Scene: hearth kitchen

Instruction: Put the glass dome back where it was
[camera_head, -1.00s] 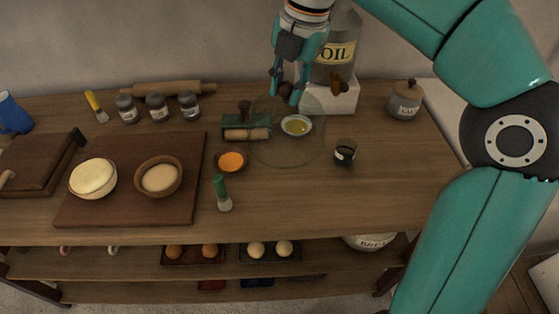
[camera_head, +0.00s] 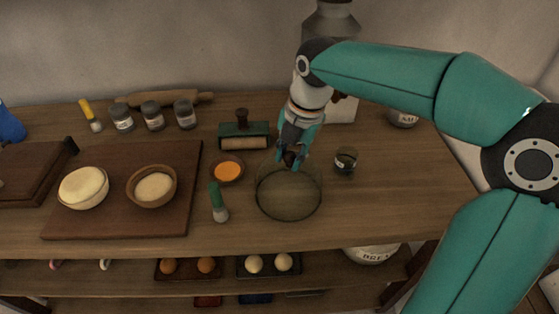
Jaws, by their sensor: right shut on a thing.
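The clear glass dome (camera_head: 288,196) is near the middle of the worktop, in front of the small roller tool and right of the green-handled brush. My right gripper (camera_head: 291,158) is shut on the dark knob at its top. The dome looks upright and close to the wood; I cannot tell whether its rim touches. Only wood shows through it. The small dish of yellow oil is not visible; my right gripper and wrist cover that area. My left gripper is not in view.
Close to the dome are an orange bowl (camera_head: 228,171), the green-handled brush (camera_head: 218,203), the green roller tool (camera_head: 243,140) and a small dark jar (camera_head: 345,160). A board (camera_head: 120,222) with two bowls lies left. The worktop's front right is clear.

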